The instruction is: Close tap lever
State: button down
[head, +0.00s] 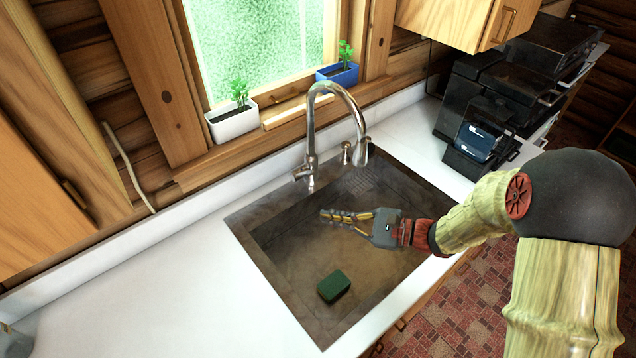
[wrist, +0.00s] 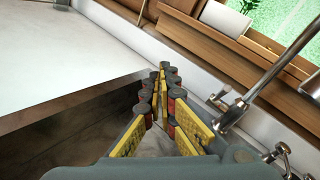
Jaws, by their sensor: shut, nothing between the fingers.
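The tap (head: 323,120) is a tall silver gooseneck that rises behind the sink, with its spout curving to the right. Its lever (head: 303,174) sticks out on the left of the tap's base. In the wrist view the tap (wrist: 267,87) is on the right side, and its lever (wrist: 226,120) shows just right of the fingers. My gripper (head: 325,215) is shut and empty, over the sink, pointing left, in front of and below the lever. In the wrist view my gripper (wrist: 163,72) has its fingertips together. It appears apart from the lever.
The dark sink (head: 262,262) holds a green sponge (head: 334,286). A white planter (head: 232,122) and a blue planter (head: 338,76) stand on the windowsill. Dark appliances (head: 490,110) stand at the right.

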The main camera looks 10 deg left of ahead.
jog(key=w+d+f+m+t+h, duration=0.1)
jog(key=w+d+f+m+t, duration=0.3)
jog(key=w+f+m+t, duration=0.5)
jog(key=g, duration=0.2)
send_near(303, 174)
jog(key=shift+n, duration=0.4)
jog(key=w+a, duration=0.1)
jog(key=a+f, duration=0.1)
jog(key=w+a, duration=0.1)
jog(key=shift+w+a+f+b, duration=0.25)
jog(key=shift+w+f+b, duration=0.05)
jog(key=shift+b, duration=0.1)
jog(key=shift+a+r+h+p, duration=0.1)
jog(key=shift+r+h+p, duration=0.3)
jog(key=shift+p, duration=0.35)
